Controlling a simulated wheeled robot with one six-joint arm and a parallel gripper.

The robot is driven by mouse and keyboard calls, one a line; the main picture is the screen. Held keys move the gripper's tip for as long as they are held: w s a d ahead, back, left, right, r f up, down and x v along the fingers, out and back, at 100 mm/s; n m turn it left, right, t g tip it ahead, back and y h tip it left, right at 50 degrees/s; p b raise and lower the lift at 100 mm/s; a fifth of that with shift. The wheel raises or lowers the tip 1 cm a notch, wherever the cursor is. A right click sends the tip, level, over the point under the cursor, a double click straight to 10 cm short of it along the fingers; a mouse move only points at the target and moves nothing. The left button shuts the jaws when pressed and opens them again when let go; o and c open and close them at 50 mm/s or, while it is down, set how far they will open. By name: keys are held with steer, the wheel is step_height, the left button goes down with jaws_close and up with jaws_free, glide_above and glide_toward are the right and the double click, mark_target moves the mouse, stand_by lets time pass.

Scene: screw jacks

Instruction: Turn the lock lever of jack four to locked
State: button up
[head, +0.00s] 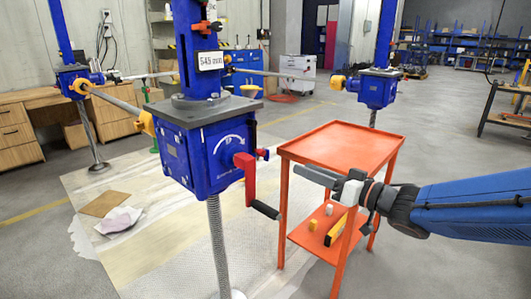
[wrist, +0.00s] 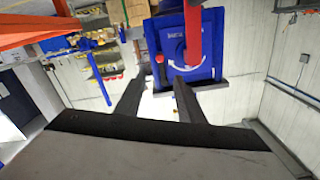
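The nearest jack (head: 195,160) is a blue gearbox under a grey plate, on a threaded screw, with a display reading about 545 mm. A red crank (head: 248,178) with a black grip hangs on its front face. A small red-tipped part (head: 264,154) sticks out beside the crank and may be the lock lever; its setting is unclear. In the wrist view the blue housing (wrist: 205,72), the crank (wrist: 193,35) and a red knob (wrist: 160,58) show past my fingers. My gripper (head: 308,174) is right of the crank, open and empty, touching nothing visible; its fingers (wrist: 158,95) are apart. No jack number is readable.
An orange cart (head: 345,142) stands close behind and below my gripper, with small items on its lower shelf. Two more blue jacks stand behind, at left (head: 78,80) and right (head: 375,90). Shafts run between the jacks. Floor left of the cart holds a mat and cloth.

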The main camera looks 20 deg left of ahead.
mark_target(264, 153)
steer(key=x, duration=1.7)
steer(key=shift+w, duration=0.1)
jaws_close()
